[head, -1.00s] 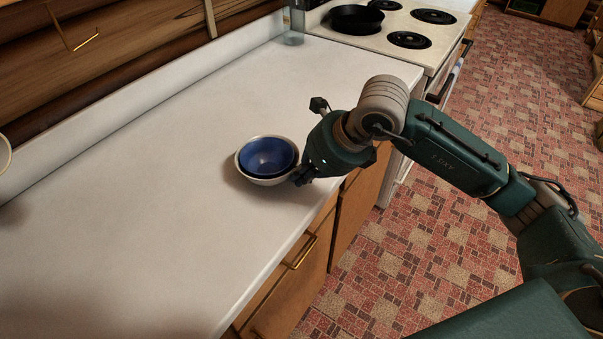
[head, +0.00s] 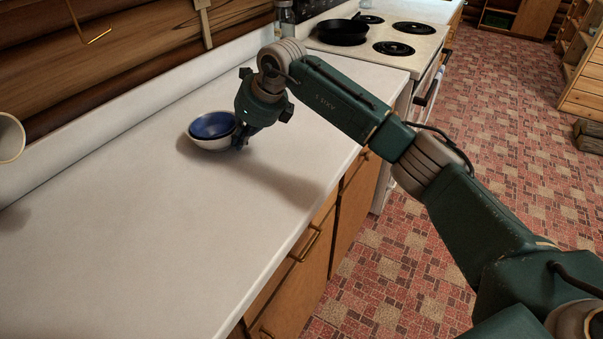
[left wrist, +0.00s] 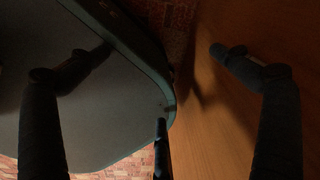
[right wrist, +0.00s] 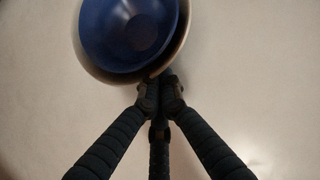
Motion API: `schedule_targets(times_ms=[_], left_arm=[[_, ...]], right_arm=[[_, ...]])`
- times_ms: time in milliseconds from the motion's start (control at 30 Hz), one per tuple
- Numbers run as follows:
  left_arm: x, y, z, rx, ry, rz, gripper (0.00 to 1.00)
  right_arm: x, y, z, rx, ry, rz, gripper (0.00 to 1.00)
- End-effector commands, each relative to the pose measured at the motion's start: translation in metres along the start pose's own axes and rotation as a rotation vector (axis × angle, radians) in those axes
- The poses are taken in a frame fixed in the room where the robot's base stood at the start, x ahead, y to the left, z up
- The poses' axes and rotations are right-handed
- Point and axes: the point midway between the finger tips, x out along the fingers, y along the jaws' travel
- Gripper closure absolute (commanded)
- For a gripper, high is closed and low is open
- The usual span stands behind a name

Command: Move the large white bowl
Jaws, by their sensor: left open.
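The large white bowl (head: 212,144) is on or just above the white counter, with a smaller blue bowl (head: 213,124) nested inside it. I cannot tell whether its base touches the counter. My right gripper (head: 242,140) is at the bowl's right side, pointing down. In the right wrist view its fingertips (right wrist: 160,86) are close together on the white bowl's rim (right wrist: 181,48), with the blue bowl (right wrist: 125,30) inside. My left gripper (left wrist: 160,50) shows in the left wrist view with its fingers wide apart and nothing between them.
The counter (head: 130,240) is clear in front of the bowls. A white cup-like object (head: 9,138) is at the left edge. A stove with a black pan (head: 342,31) stands beyond the counter, with a glass jar (head: 286,18) near it. In the left wrist view a wooden surface (left wrist: 240,120) is close.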

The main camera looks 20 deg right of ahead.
Motion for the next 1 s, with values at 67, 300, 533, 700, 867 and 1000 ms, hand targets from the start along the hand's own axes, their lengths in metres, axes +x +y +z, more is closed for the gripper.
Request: schedule_targets(times_ms=[67,300,533,700,867,1000], left_arm=[[0.0,0.001,-0.004,0.001,0.006,0.001,0.0],[-0.005,-0.017,0.023,0.009,-0.033,-0.019,0.0],[-0.008,-0.016,0.018,0.007,-0.026,-0.018,0.0],[-0.009,-0.01,0.012,0.004,-0.018,-0.011,0.0],[-0.008,-0.009,0.012,0.003,-0.017,-0.009,0.0],[-0.008,-0.009,0.012,0.003,-0.018,-0.01,0.0]], right_arm=[[0.005,-0.004,0.014,0.001,-0.004,0.002,1.0],[0.025,-0.005,0.048,0.0,-0.003,0.004,1.0],[0.038,-0.005,0.07,-0.001,-0.003,0.004,1.0],[0.042,-0.006,0.074,-0.002,-0.003,-0.001,1.0],[0.043,-0.007,0.074,-0.001,-0.003,-0.001,1.0],[0.043,-0.007,0.074,-0.001,-0.003,-0.001,1.0]])
